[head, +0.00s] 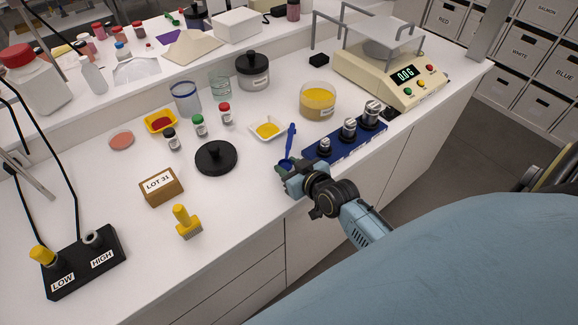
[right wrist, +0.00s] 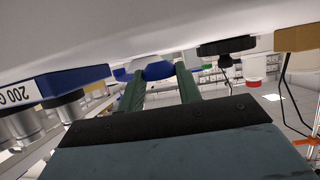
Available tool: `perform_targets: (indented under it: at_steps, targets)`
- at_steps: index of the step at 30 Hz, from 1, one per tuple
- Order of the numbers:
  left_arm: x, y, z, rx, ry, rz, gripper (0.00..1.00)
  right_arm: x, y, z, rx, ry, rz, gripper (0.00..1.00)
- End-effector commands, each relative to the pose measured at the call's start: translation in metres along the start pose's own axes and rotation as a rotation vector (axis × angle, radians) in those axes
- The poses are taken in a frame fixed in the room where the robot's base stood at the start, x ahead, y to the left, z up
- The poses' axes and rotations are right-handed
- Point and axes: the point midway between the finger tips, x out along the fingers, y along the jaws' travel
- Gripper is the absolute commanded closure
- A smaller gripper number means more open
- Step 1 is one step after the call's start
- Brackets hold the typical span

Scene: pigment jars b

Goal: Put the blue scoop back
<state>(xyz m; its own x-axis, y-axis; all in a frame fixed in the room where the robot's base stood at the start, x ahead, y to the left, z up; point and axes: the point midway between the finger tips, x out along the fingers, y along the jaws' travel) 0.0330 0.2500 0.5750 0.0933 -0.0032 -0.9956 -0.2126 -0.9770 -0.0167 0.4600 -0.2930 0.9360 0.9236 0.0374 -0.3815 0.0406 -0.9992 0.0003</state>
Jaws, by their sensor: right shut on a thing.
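The blue scoop (head: 290,138) is at the front edge of the white bench, with its thin handle pointing away from me. My right gripper (head: 286,170) is shut on the scoop's near end. In the right wrist view, the blue scoop (right wrist: 158,70) sits between the two green fingers of my right gripper (right wrist: 160,80). The fingers hide part of it, and I cannot tell whether it touches the bench. My left gripper is not in view.
The blue weight block (head: 345,143) with metal weights is just right of the gripper. A white dish (head: 254,133) of yellow powder and a black lid (head: 216,158) are to the left. A tan jar (head: 318,101) and scale (head: 391,75) stand behind.

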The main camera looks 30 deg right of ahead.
Motion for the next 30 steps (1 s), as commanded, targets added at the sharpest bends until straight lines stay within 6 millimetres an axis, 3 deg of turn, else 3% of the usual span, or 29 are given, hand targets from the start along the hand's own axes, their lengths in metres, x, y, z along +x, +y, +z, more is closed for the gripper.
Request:
perform_targets:
  at_steps: [25, 26, 30]
  targets:
    - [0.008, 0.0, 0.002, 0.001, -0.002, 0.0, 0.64, 0.005, 0.0, 0.012, 0.0, 0.0, 0.0, 0.87]
    - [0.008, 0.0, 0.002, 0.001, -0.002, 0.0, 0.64, 0.005, 0.0, 0.011, 0.0, 0.001, 0.0, 0.63]
    - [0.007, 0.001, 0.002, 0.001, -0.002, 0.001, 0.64, 0.005, 0.0, 0.011, 0.0, 0.001, 0.0, 0.45]
